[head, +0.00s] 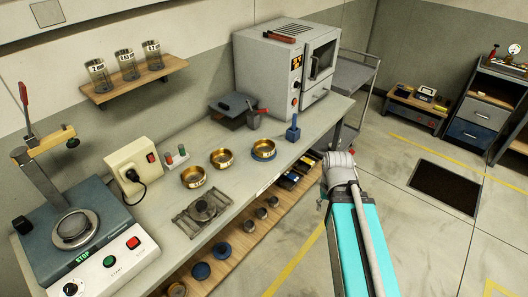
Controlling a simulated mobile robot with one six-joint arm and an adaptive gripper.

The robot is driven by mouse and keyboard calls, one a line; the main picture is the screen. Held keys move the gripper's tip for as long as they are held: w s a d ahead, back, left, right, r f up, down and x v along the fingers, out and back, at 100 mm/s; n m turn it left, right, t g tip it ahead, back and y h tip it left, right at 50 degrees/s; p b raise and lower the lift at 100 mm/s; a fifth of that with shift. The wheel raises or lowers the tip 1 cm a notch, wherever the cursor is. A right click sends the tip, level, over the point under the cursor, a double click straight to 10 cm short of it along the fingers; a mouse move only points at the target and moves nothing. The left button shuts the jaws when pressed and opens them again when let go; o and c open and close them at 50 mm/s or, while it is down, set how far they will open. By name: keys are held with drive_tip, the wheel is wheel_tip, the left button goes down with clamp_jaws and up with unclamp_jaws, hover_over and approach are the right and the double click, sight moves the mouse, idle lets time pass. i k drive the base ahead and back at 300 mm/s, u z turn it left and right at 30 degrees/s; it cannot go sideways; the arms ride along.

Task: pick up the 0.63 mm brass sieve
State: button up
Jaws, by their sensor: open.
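Three round brass sieves stand in a row on the grey workbench. The left brass sieve (193,177) and the middle brass sieve (222,159) rest on the bench top. The right brass sieve (263,148) sits on or in a blue round base. No size marking is readable on any of them, so I cannot tell which is the 0.63 mm one. My arm reaches up from the bottom right, in front of the bench and apart from the sieves. Its gripper cannot be made out in this view.
A wall shelf (134,82) holds three labelled glass jars. A sieve shaker (75,230) stands at the left. A metal frame (203,207) lies in front of the sieves. A grey oven (288,65) and a blue-handled tool (293,130) are further right. Floor to the right is mostly open.

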sight(263, 147)
drive_tip(key=u, duration=0.1)
drive_tip(key=i, duration=1)
drive_tip(key=z, duration=0.05)
